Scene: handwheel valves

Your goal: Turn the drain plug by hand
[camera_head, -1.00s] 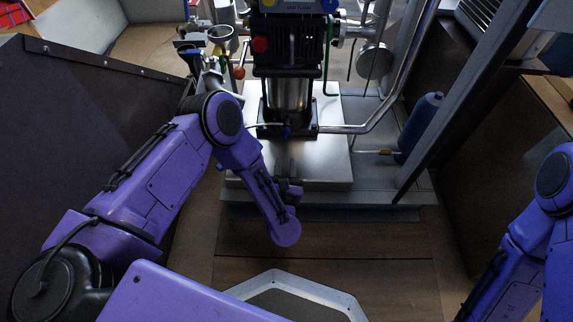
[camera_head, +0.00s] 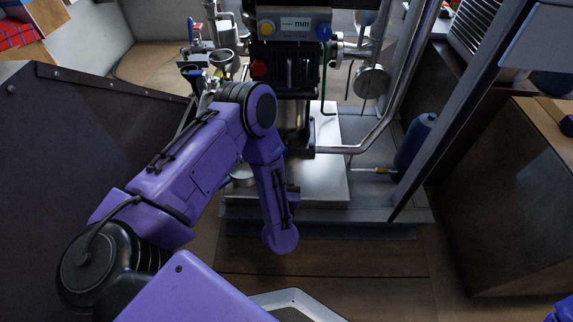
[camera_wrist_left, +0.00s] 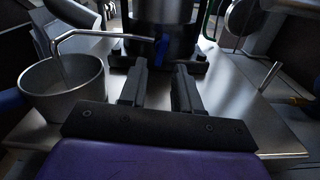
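A small blue piece (camera_wrist_left: 162,50), which looks like the drain plug, sits low on the front of the pump's metal base in the left wrist view. My left gripper (camera_wrist_left: 160,68) is open, its two dark fingers apart and pointing at the pump. The blue piece appears between the fingertips in the picture, seemingly beyond them; I cannot tell whether they touch. In the head view my left forearm hides the blue piece and the gripper's fingers.
The pump (camera_head: 291,52) stands on a metal plate (camera_head: 325,180). A metal cup (camera_wrist_left: 62,92) stands left of my left gripper, under a bent thin tube (camera_wrist_left: 85,34). A thin rod (camera_wrist_left: 270,75) rises at the right. A blue cylinder (camera_head: 415,140) stands right of the pump.

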